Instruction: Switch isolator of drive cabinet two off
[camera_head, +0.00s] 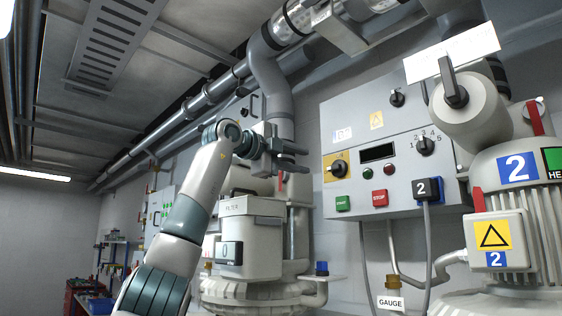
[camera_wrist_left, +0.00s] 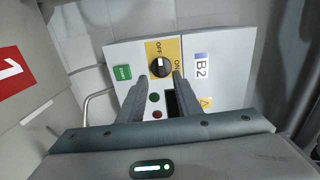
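In the left wrist view the isolator knob (camera_wrist_left: 160,67) lies just beyond my fingertips, between OFF and ON lettering. Its pale mark appears to point to OFF. My left gripper (camera_head: 304,160) is open, left of the isolator and apart from it. In the wrist view the left gripper's fingers (camera_wrist_left: 161,78) flank the knob's line without visible contact. My right gripper is out of view.
The cabinet also has a green START button (camera_head: 343,202), a red STOP button (camera_head: 380,199) and a rotary selector (camera_head: 425,145). Blower two (camera_head: 490,200) stands at right; a filter unit (camera_head: 250,240) stands below my left gripper. Pipes (camera_head: 270,75) run above.

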